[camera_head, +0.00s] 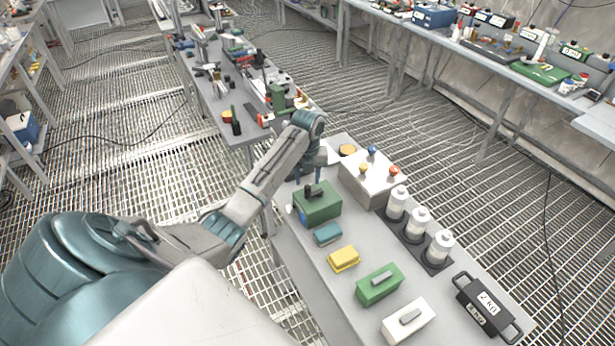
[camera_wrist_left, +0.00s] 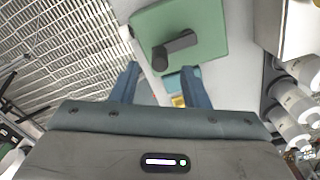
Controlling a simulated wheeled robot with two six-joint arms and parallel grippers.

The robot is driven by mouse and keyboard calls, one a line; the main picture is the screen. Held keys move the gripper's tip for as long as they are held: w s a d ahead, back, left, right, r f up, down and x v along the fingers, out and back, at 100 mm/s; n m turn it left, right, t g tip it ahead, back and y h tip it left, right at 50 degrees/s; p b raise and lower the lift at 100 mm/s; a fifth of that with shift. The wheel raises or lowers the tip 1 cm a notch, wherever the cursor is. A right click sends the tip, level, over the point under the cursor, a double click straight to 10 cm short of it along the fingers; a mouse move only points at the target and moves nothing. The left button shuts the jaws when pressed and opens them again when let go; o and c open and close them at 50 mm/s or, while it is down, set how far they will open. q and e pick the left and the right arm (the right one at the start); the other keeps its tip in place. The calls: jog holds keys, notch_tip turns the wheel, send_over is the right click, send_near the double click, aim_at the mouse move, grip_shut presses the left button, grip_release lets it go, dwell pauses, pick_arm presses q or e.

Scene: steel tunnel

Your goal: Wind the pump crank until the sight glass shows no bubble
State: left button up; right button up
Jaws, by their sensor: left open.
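The pump appears to be the green box (camera_head: 317,205) with a black crank (camera_head: 314,188) on top, standing on the near grey bench. In the left wrist view the green box (camera_wrist_left: 205,25) lies ahead of the fingers, with the black crank (camera_wrist_left: 178,47) and its round knob in clear sight. My left gripper (camera_head: 309,177) is open and empty, above and just behind the box. In the left wrist view its blue fingers (camera_wrist_left: 160,85) stand apart, and the crank is not between them. I cannot make out the sight glass or a bubble. My right gripper is not in view.
A pale box with coloured knobs (camera_head: 372,178) and white canisters in a black rack (camera_head: 412,241) stand right of the pump. A teal block (camera_head: 328,234), yellow block (camera_head: 343,259), green handled box (camera_head: 380,286), white handled box (camera_head: 408,321) and black weight (camera_head: 487,307) stand nearer.

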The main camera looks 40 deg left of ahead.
aim_at(308, 186)
pick_arm(q)
notch_tip(308, 186, up, 4)
jog(key=shift+r+b, duration=0.25)
jog(key=shift+b, duration=0.4)
jog(key=shift+r, duration=0.65)
